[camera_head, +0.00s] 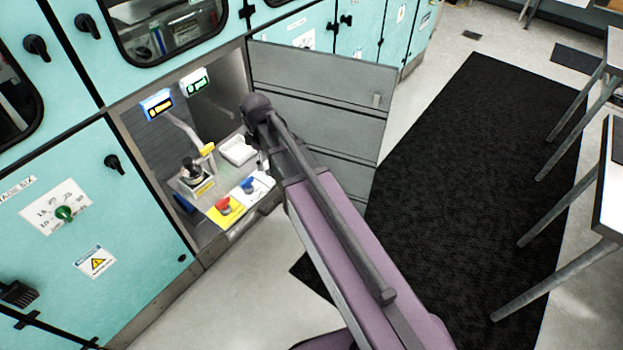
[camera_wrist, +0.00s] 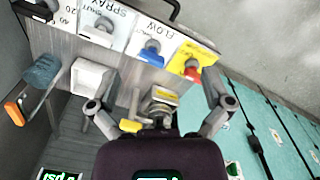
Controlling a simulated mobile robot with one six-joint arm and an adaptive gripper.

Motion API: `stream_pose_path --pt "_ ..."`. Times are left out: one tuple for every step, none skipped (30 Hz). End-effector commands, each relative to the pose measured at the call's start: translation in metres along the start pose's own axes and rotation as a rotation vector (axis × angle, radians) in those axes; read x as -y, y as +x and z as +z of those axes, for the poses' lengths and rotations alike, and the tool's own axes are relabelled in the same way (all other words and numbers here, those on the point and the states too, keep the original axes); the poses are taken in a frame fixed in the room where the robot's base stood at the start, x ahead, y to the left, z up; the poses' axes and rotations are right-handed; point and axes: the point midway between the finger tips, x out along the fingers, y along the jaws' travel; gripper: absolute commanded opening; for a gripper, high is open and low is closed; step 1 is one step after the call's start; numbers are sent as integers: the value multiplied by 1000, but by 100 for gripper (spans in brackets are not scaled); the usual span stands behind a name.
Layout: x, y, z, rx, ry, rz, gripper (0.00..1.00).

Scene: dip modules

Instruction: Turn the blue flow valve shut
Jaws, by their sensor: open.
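The blue flow valve (camera_head: 249,186) is a small blue knob on a white plate, on the shelf panel inside the open cabinet bay. In the wrist view the blue knob (camera_wrist: 152,50) sits on a plate marked FLOW, upside down in the picture. My gripper (camera_wrist: 160,84) is open and empty, its two fingers spread wide. The knob shows beyond the fingers, between their directions, and nothing is seen touching it. In the head view my arm hides most of the gripper.
A red knob on a yellow plate (camera_head: 226,207) is right beside the blue one; it also shows in the wrist view (camera_wrist: 190,68). A SPRAY plate (camera_wrist: 107,20), a white block (camera_head: 238,151) and a dark-topped fitting (camera_head: 192,170) are close by. The open grey door (camera_head: 330,105) stands to the right.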

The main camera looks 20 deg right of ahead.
Motion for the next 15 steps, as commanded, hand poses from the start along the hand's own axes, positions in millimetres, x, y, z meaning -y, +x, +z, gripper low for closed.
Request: stream_pose_path --pt "4 -1 8 0 37 0 100" --pt "5 -1 11 0 60 0 100" --pt "7 -1 15 0 92 0 100" --pt "8 -1 19 0 115 0 100" --pt "9 -2 22 0 140 0 100" --pt "11 -2 27 0 171 0 100" --pt "12 -2 30 0 194 0 100" --pt "13 -2 33 0 218 0 100" --pt "15 -3 37 0 249 0 100" --pt "16 -3 40 0 272 0 100" --pt "18 -3 44 0 296 0 100" --pt "19 -3 48 0 328 0 100" --pt "21 -4 51 0 351 0 100" --pt "22 -4 55 0 375 0 100" --pt "24 -4 59 0 406 0 100"
